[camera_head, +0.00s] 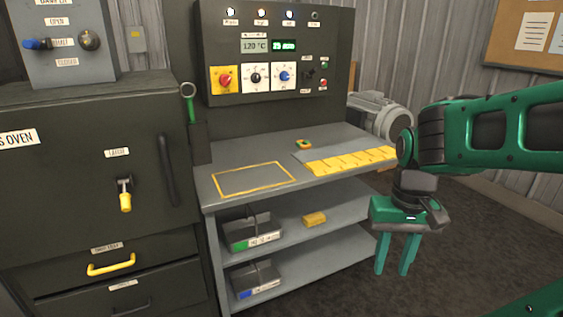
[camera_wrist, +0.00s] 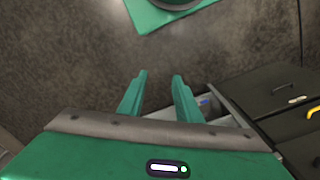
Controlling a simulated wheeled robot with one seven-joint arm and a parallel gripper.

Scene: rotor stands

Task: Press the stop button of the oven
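The oven's control panel (camera_head: 275,50) stands upright behind the bench in the head view. Near its right edge is a small red button (camera_head: 323,84), with a small green one (camera_head: 324,67) above it. Their labels are too small to read, so I cannot confirm which is stop. A larger red knob (camera_head: 225,79) sits on a yellow plate at the panel's left. My gripper (camera_head: 391,273) hangs fingers down, right of the bench and well below and away from the panel. The wrist view shows its two fingers (camera_wrist: 160,75) apart with nothing between them.
The dark oven body (camera_head: 80,160) with its yellow-handled latch stands at left. A grey motor (camera_head: 380,112) stands behind right.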

